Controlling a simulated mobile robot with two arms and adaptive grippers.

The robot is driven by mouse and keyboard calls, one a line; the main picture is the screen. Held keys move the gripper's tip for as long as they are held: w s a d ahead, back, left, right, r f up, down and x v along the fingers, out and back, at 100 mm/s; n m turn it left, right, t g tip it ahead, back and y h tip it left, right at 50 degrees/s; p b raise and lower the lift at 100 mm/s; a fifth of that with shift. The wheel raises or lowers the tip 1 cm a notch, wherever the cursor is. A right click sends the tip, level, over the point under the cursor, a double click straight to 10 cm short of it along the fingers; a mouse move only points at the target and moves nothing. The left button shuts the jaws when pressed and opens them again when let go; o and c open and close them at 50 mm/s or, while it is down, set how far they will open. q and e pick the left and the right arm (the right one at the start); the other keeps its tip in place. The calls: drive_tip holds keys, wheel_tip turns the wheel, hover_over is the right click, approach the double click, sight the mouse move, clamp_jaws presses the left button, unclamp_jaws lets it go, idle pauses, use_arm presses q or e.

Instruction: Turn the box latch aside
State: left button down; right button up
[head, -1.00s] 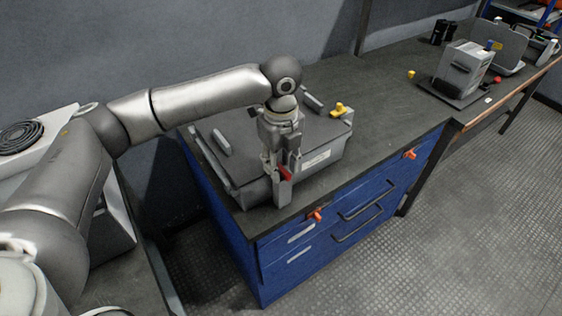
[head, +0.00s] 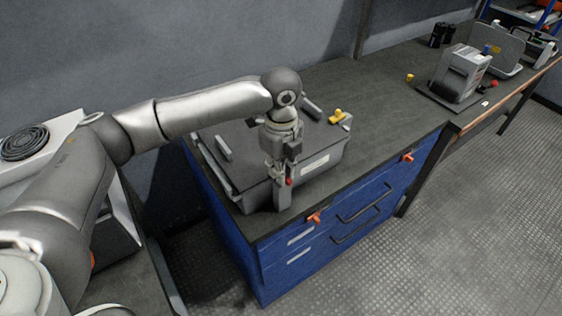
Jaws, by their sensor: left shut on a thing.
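A grey box with a dark lid (head: 240,137) sits on the dark top of the blue cabinet. A white label shows on its front wall. The red latch (head: 289,181) is at the box's front; only a small part shows, the rest hidden by my gripper. My left gripper (head: 283,198) points down at the front wall of the box and is shut on the red latch. My right gripper is not in view.
The blue cabinet (head: 375,198) has orange catches and dark drawer handles. A grey device (head: 461,72) stands on the far bench at right. The worktop right of the box is clear.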

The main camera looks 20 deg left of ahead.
use_arm(q)
drive_tip(key=n+p, duration=0.2)
drive_tip(key=p, duration=0.1)
drive_tip(key=n+p, duration=0.2)
drive_tip(key=p, duration=0.2)
drive_tip(key=n+p, duration=0.2)
drive_tip(key=p, duration=0.1)
drive_tip(key=shift+r+p, duration=0.3)
drive_tip(key=shift+r, duration=0.1)
drive_tip(key=n+p, duration=0.7)
drive_tip(key=p, duration=0.1)
drive_tip(key=shift+f+p, duration=0.15)
drive_tip(key=shift+p, duration=0.2)
drive_tip(key=shift+f+n+p, duration=0.15)
drive_tip(key=shift+n+p, duration=1.25)
drive_tip(key=shift+n, duration=0.5)
drive_tip(key=shift+w, duration=0.1)
drive_tip(key=c, duration=1.5)
unclamp_jaws()
wheel_tip(320, 180, up, 12)
drive_tip(key=shift+f, duration=0.1)
